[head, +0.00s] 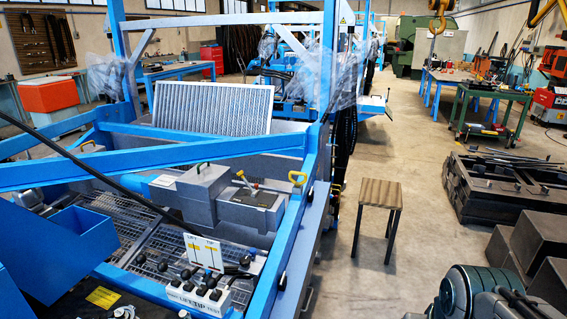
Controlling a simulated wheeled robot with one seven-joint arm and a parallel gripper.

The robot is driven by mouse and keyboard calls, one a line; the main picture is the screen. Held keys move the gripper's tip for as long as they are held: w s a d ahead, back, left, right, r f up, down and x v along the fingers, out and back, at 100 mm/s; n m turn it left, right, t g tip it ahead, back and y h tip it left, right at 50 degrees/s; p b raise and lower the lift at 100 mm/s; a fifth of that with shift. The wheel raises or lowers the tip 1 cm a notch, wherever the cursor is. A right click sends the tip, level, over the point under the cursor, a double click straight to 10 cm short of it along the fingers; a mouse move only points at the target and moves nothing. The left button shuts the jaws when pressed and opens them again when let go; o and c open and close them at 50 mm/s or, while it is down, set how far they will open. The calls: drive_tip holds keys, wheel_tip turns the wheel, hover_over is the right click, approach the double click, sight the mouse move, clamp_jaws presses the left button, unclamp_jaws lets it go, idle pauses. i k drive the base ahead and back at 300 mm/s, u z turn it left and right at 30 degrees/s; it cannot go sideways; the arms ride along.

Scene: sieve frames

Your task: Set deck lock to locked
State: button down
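A blue machine frame (150,176) fills the left half of the head view. On its grey deck, a small lever with a yellow grip (247,184) stands on a dark plate (254,198). A yellow looped handle (297,178) sits to its right, by the blue rail. A control box (200,298) with several black knobs and lettering is at the bottom, below a white card with yellow marks (203,252). No label reading deck lock is legible, so I cannot tell which part it is or its setting. My gripper is not in view; a dark part of my arm shows at the bottom right.
A wooden-topped stool (380,193) stands on open floor right of the machine. Dark blocks (543,243) and a black crate (500,190) are at the right. A tilted mesh panel (213,108) rises behind the deck. A blue diagonal beam (180,162) crosses in front.

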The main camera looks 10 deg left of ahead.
sight(255, 193)
drive_tip(key=i, duration=2.45)
drive_tip(key=u, duration=0.7)
